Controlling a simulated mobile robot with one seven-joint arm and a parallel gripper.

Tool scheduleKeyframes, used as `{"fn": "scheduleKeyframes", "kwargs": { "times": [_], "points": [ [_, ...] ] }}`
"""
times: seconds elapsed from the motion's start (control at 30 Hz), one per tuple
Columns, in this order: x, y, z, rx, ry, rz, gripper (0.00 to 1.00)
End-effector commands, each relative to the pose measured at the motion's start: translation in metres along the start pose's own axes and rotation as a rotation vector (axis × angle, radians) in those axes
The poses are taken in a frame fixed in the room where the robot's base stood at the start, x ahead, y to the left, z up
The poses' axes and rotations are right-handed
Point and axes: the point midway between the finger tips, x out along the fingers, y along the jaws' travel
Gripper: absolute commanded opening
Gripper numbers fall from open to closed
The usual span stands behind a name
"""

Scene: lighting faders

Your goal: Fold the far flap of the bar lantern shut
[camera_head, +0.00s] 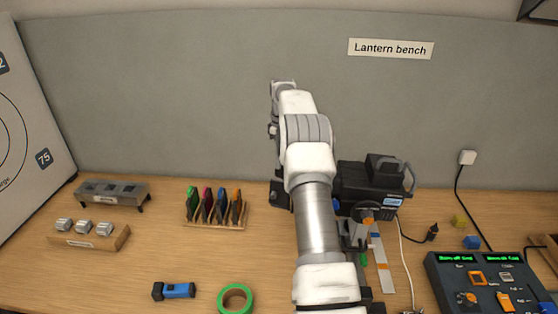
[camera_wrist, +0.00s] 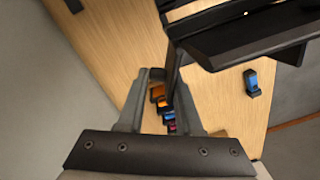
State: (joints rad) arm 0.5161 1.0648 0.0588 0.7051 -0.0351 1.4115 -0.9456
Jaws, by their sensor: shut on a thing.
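The bar lantern (camera_head: 370,184) is a black box with a grey handle, standing on the bench right of my arm. A dark flap at its left end (camera_head: 281,194) shows beside my arm. In the wrist view the dark lantern body (camera_wrist: 240,38) fills the upper right, and a thin dark flap (camera_wrist: 171,68) stands out from it, seen almost edge-on. My gripper (camera_wrist: 160,74) has its fingertips at this flap and is shut on it. In the head view my arm hides the fingers and part of the lantern.
A rack with several coloured frames (camera_head: 215,208) stands left of my arm. A blue torch (camera_head: 174,291) and a green tape roll (camera_head: 235,299) lie in front. A control panel (camera_head: 490,284) is at right. Bench between rack and torch is clear.

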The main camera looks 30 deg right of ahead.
Motion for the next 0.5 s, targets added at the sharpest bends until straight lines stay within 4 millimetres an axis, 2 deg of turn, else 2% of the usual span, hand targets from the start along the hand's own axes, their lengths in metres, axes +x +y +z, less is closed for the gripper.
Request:
{"fn": "scheduleKeyframes", "kwargs": {
  "times": [0.5],
  "points": [
    [-0.001,0.021,0.013,0.493,0.005,-0.037,0.00]
  ]
}}
